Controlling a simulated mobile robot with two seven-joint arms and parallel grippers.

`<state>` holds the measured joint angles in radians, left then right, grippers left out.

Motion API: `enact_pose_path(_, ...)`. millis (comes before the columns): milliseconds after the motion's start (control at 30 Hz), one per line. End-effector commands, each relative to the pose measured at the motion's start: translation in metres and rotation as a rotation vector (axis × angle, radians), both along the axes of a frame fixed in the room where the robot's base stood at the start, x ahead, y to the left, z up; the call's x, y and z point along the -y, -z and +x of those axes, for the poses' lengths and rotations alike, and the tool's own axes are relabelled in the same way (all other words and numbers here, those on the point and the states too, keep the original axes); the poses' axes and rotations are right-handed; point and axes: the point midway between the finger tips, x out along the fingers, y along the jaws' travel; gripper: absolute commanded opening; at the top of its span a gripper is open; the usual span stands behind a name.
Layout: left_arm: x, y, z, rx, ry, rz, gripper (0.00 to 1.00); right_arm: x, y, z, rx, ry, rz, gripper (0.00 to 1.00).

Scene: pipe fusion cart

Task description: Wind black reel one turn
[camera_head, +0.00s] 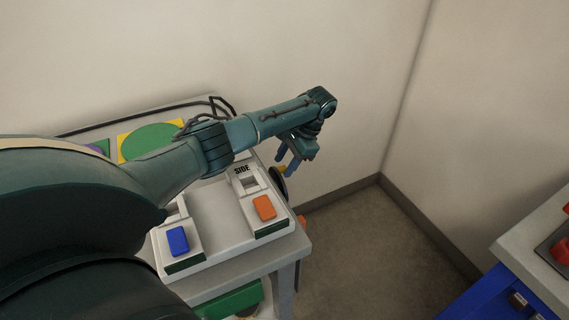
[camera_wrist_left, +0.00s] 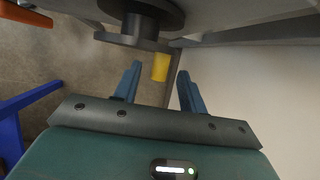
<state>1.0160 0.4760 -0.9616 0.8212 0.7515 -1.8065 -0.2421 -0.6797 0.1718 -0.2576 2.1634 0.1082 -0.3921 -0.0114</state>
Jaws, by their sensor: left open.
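The black reel (camera_head: 279,182) is on the right side of the grey cart, mostly hidden behind the cart's top edge and the white unit. In the left wrist view the dark reel (camera_wrist_left: 150,14) is at the top, with a short yellow handle (camera_wrist_left: 160,67) below it. My left gripper (camera_head: 286,164) reaches over the cart and points down beside the reel. In the left wrist view its blue fingers (camera_wrist_left: 159,72) are apart, and the handle appears in the gap between their tips. I see no clear contact. My right gripper is not in view.
The white units with a blue button (camera_head: 178,240) and an orange button (camera_head: 264,207) are on the cart top (camera_head: 250,273). A green disc on a yellow panel (camera_head: 152,143) is behind my arm. Walls stand behind and right. A blue cabinet (camera_head: 500,296) is at lower right, with open floor between.

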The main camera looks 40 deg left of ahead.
Motion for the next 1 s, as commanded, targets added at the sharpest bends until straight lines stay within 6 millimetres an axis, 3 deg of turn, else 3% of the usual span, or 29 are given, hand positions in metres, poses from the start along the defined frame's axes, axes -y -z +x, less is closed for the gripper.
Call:
enact_pose_path(400,-0.0031,0.0093,-0.0029,0.0,0.0,0.0,0.41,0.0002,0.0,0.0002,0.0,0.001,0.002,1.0)
enact_pose_path(900,-0.0028,0.0088,-0.0027,0.0,0.0,0.0,0.01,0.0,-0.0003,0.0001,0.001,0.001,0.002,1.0)
enact_pose_path(1000,-0.0027,0.0087,-0.0027,0.0,0.001,0.0,0.0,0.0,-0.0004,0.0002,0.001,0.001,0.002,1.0)
